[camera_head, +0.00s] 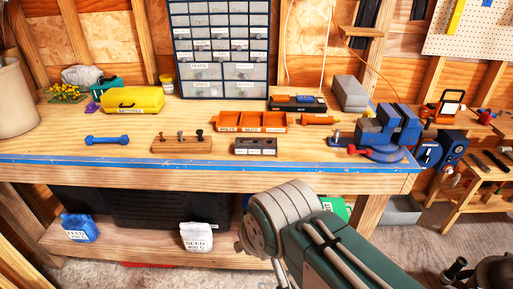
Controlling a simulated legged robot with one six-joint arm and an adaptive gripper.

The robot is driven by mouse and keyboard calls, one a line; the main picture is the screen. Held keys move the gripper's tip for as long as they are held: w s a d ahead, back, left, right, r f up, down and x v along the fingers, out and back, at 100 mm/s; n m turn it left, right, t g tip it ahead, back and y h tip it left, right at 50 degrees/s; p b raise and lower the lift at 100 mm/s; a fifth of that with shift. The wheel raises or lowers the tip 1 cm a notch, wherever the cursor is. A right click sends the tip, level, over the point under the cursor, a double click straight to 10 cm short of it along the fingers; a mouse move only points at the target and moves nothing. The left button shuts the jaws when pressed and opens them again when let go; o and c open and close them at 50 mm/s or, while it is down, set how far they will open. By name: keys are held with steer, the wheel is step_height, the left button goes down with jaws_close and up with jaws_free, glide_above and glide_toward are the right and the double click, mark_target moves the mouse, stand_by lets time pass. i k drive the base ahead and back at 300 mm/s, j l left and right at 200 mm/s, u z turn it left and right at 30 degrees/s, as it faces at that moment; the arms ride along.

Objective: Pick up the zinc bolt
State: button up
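I cannot single out a zinc bolt for certain. A wooden block (181,146) on the workbench holds a few small upright bolt-like pieces (181,136), dark or greyish, too small to tell their metal. An orange divided tray (249,122) behind it has labels that seem to read bolts and nuts; its contents are hard to make out. A small dark block with white labels (256,146) stands in front of the tray. My arm reaches up from the bottom, in front of the bench. My gripper does not show.
The workbench (60,150) has a blue-taped front edge. On it are a blue dumbbell-shaped object (107,140), a yellow case (132,100), an orange-handled tool (320,120) and a blue vise (388,128). A drawer cabinet (222,50) stands behind. Bare wood lies left of the wooden block.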

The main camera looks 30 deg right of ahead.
mark_target(181, 133)
steer(key=i+j, duration=0.1)
steer(key=i, duration=0.5)
steer(key=i+j+u, duration=0.15)
steer(key=i, duration=0.4)
